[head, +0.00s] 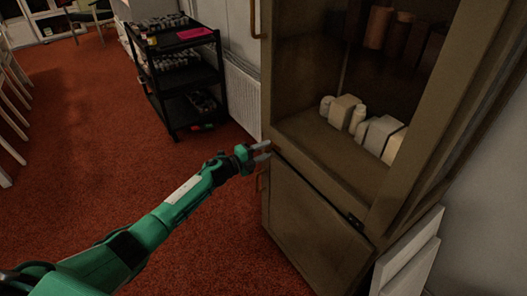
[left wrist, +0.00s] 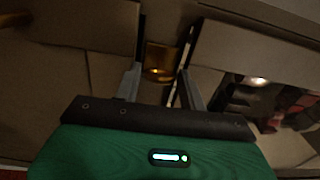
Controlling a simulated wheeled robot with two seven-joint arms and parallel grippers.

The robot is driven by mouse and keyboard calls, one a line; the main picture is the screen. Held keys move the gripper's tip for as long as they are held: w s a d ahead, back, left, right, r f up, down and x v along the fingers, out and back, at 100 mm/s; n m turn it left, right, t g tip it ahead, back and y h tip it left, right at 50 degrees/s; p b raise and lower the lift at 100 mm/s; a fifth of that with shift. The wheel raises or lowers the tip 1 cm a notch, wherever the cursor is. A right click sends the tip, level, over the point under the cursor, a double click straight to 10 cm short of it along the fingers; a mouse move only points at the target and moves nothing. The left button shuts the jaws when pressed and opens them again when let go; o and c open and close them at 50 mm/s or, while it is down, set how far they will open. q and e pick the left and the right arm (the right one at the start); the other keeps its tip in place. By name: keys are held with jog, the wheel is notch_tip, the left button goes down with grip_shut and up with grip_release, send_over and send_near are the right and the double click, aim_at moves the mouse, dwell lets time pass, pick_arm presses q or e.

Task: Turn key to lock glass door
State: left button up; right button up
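The brown cabinet's glass door (head: 370,80) covers the upper compartment and looks closed. A brass handle (head: 254,20) is on its left side. My left gripper (head: 266,151) is at the cabinet's left front edge, near the seam between the upper and lower doors. In the left wrist view the fingers (left wrist: 160,88) are apart. A small gold-coloured piece (left wrist: 160,60) shows between and just beyond them. It may be the key or its lock plate; I cannot tell which, or whether a finger touches it. No key can be made out in the head view. My right gripper is not in view.
The lower cabinet door (head: 310,225) has its own handle (head: 259,183). Pale blocks and jars (head: 362,124) stand behind the glass. A black shelf cart (head: 180,75) and a radiator (head: 242,95) are behind. White panels (head: 410,255) lean at the right. Red carpet (head: 90,120) is open at the left.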

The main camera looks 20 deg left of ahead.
pick_arm(q)
jog(key=shift+o, duration=1.3)
jog(key=v, duration=1.4)
jog(key=shift+p, duration=0.45)
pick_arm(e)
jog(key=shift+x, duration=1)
pick_arm(q)
jog(key=shift+d, duration=0.1)
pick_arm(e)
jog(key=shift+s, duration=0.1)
